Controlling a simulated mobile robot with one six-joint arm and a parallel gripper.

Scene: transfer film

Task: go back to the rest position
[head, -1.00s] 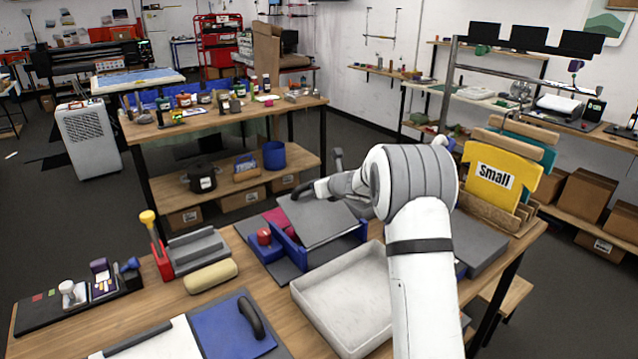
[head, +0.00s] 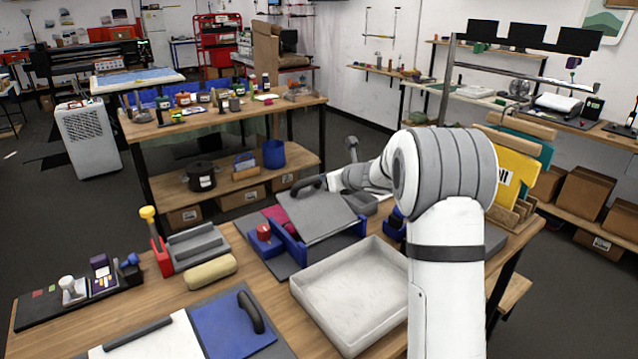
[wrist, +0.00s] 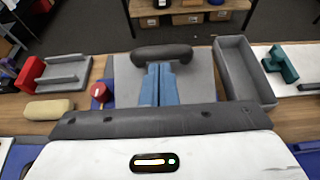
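My gripper (wrist: 160,84) shows in the wrist view as two blue fingers lying side by side, with only a thin line between them. They look shut, with nothing seen between them. Their tips point toward a dark handle (wrist: 161,52) on a grey plate (wrist: 198,84); whether they touch it I cannot tell. In the head view my arm reaches over the right of the table, and its wrist end is close beside the same handle (head: 307,184) in the picture. The grey plate (head: 317,217) sits tilted on a blue frame (head: 290,245). My fingers are not clear in the head view.
A pale empty tray (head: 352,290) stands near my arm. A yellow roll (head: 210,272), a red-and-grey holder (head: 163,260) and a blue plate with a dark handle (head: 230,328) are at left.

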